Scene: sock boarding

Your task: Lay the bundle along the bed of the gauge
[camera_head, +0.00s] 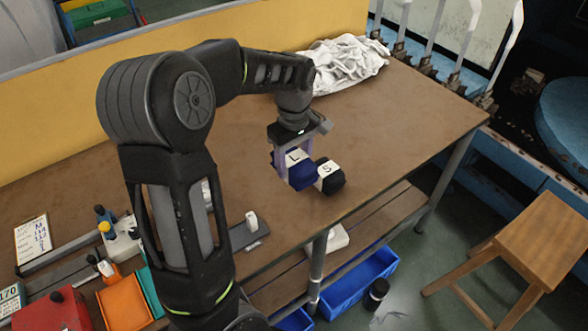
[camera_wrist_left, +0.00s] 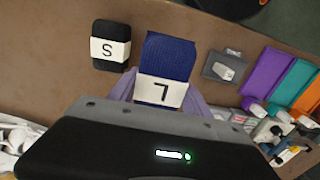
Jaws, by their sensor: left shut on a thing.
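My left gripper (camera_head: 293,158) is shut on a dark blue bundle (camera_head: 302,176) with a white band marked L. In the left wrist view, the blue bundle (camera_wrist_left: 168,55) sits between the pale purple fingers. Whether it touches the table cannot be told. A black bundle (camera_head: 330,185) with a white band marked S lies close beside it; the left wrist view shows this black bundle (camera_wrist_left: 109,31) apart from the blue one. A grey plate with a white block (camera_head: 251,222), seemingly part of the gauge, lies left of the bundles. My arm hides much of that side. My right gripper is not in view.
A heap of white cloth (camera_head: 345,63) lies at the back of the brown table (camera_head: 410,125). Orange (camera_head: 125,303) and teal trays, a red box (camera_head: 55,310), small bottles and a white card (camera_head: 32,238) crowd the left. The table right of the bundles is clear. A wooden stool (camera_head: 545,235) stands beyond the edge.

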